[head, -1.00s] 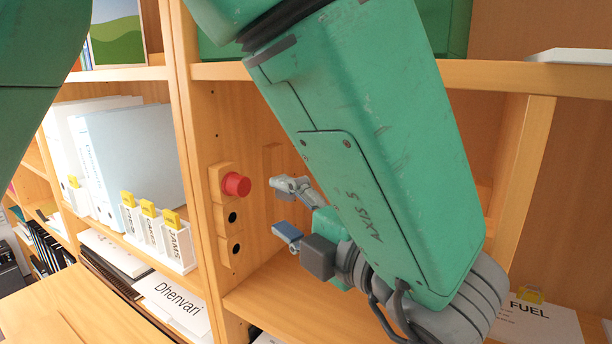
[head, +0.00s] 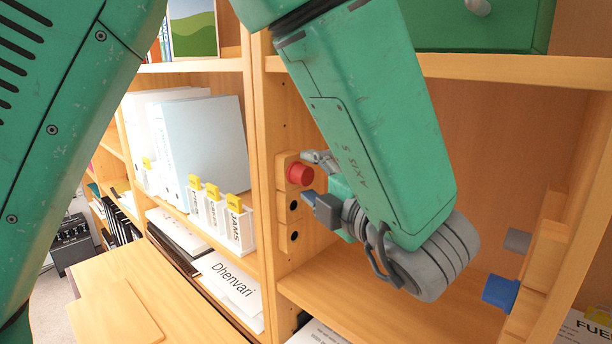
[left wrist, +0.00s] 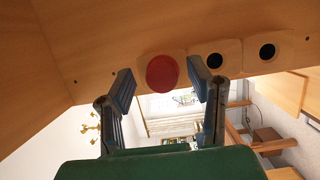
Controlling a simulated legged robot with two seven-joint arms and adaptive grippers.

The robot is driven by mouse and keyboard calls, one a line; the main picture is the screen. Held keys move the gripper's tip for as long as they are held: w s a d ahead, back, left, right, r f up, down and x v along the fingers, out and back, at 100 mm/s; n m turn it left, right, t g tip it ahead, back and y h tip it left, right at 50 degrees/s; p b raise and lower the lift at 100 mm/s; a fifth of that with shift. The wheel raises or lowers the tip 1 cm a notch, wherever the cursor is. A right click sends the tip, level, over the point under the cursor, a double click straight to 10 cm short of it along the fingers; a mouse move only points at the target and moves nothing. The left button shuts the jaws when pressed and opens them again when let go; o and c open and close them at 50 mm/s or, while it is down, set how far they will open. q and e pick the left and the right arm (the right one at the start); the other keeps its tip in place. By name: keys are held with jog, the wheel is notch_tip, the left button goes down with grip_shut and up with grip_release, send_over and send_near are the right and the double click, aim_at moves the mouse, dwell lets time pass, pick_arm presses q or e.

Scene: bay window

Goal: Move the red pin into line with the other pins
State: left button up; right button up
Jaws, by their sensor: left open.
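The red pin (head: 300,174) sticks out of the top of a wooden block (head: 282,207) on the shelf upright. Two empty dark holes (head: 293,206) show below it. My left gripper (head: 311,178) is open, with one finger above the red pin and one below it. In the left wrist view the red pin (left wrist: 162,73) lies between the fingertips (left wrist: 161,82), with the dark holes to its right. I cannot tell whether the fingers touch it. A blue pin (head: 500,292) and a grey pin (head: 517,241) stick out from wood at the right. My right gripper is not in view.
White boxes (head: 238,228) with yellow tabs and binders (head: 205,145) stand on the left shelf. A green box (head: 480,25) sits on the upper shelf. The shelf floor (head: 400,300) under my forearm is mostly clear.

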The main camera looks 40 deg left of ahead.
aim_at(314, 175)
pick_arm(q)
jog(key=shift+a, duration=0.1)
jog(key=c, duration=0.6)
jog(key=shift+a, duration=0.35)
grip_shut()
jog(key=shift+d+f+b, duration=0.3)
jog(key=shift+d, duration=0.1)
jog(key=shift+s+d+r+b, duration=0.1)
jog(key=shift+d+b, duration=0.1)
jog(key=shift+d, duration=0.8)
jog(key=shift+s+d+r+b, duration=0.1)
jog(key=shift+d+b, duration=0.05)
jog(key=shift+d, duration=0.85)
